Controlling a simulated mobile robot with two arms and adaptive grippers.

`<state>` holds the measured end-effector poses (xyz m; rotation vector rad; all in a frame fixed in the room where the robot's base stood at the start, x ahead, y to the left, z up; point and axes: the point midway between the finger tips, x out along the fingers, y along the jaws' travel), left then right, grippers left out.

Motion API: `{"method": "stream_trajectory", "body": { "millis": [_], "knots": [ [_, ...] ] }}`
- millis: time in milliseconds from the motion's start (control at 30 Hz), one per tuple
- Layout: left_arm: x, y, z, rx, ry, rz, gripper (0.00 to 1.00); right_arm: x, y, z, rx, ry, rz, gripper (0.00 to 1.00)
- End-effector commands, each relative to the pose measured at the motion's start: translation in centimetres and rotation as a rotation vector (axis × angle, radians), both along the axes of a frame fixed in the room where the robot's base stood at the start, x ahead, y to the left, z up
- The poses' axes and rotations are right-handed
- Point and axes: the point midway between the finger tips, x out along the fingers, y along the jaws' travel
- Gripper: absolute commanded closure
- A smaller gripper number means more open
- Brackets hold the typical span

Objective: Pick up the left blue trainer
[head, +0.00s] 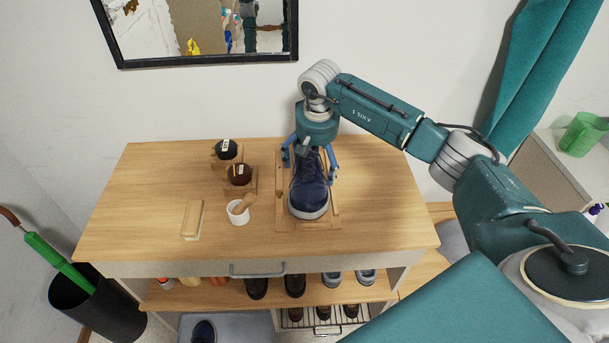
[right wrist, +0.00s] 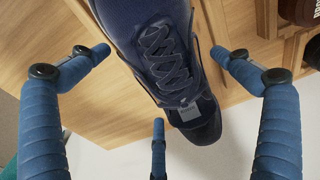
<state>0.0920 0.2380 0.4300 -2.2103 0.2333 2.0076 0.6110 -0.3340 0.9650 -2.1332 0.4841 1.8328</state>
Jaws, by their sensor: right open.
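A dark blue trainer (head: 309,196) with a pale sole edge stands on a wooden frame (head: 281,212) on the wooden top, toe toward me. My right gripper (head: 310,168) points down over its ankle end, fingers spread on both sides. In the right wrist view the laced trainer (right wrist: 165,55) lies between the open blue fingers (right wrist: 162,75), with gaps visible; nothing is gripped. Another dark blue shoe (head: 203,331) shows at the bottom edge, on a grey surface below, partly cut off. I cannot tell left shoe from right. My left gripper is out of view.
On the wooden top (head: 135,215) stand two dark round containers (head: 239,174), a white mortar (head: 237,214) and a wooden-backed brush (head: 193,218). Several shoes sit on shelves below. A mirror (head: 208,62) hangs behind. A black bin (head: 98,305) stands left. The top's front right is clear.

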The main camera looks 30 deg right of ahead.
Motion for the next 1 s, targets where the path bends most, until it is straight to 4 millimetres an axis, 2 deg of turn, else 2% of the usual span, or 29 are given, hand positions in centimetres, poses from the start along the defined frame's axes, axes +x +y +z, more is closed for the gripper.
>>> {"method": "stream_trajectory", "body": {
  "millis": [33,300,733,800,1000],
  "knots": [
    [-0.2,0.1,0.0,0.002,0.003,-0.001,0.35,0.0,0.0,0.0,0.0,0.0,0.0,0.04],
    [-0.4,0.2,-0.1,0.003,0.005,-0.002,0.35,0.0,0.0,0.0,0.0,-0.001,0.001,0.57],
    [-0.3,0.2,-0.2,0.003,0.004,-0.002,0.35,0.2,0.1,0.5,0.002,-0.007,0.002,0.58],
    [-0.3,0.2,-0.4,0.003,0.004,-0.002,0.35,0.3,0.1,0.9,0.002,-0.01,0.002,0.74],
    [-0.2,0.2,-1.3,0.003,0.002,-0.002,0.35,0.3,0.0,3.7,0.0,-0.011,0.001,0.74]
  ]
}}
